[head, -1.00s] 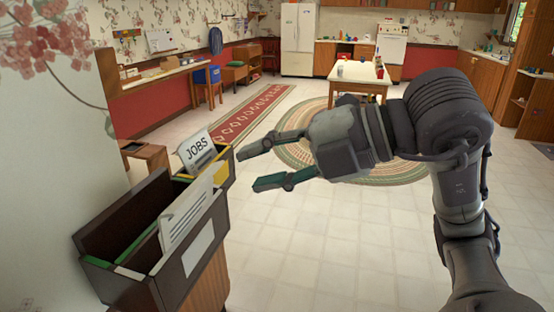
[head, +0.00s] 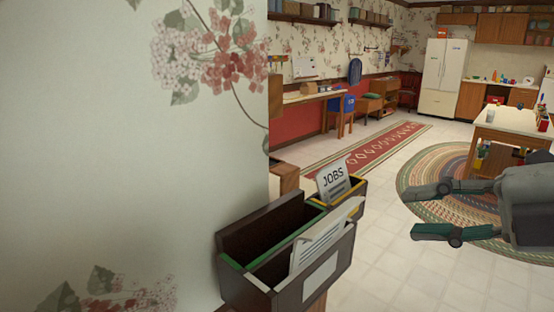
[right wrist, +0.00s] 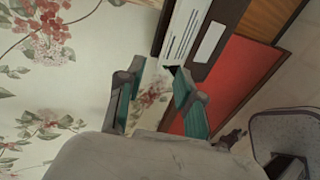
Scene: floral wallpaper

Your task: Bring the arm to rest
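My right gripper (head: 432,212) is at the right edge of the head view, pointing left. Its two fingers are apart with nothing between them. In the right wrist view the fingers of the right gripper (right wrist: 158,88) are also spread and empty, with wallpaper showing between them. It is to the right of a dark file box and apart from it. Most of the right arm is cut off by the frame edge. My left gripper does not show in either view.
The dark file box (head: 290,290) holds papers and a JOBS card (head: 333,179) close in front. A floral wall (head: 120,150) fills the left. A round braided rug (head: 450,180), a white-topped table (head: 508,121) and a fridge (head: 443,75) lie beyond. Tiled floor is free between.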

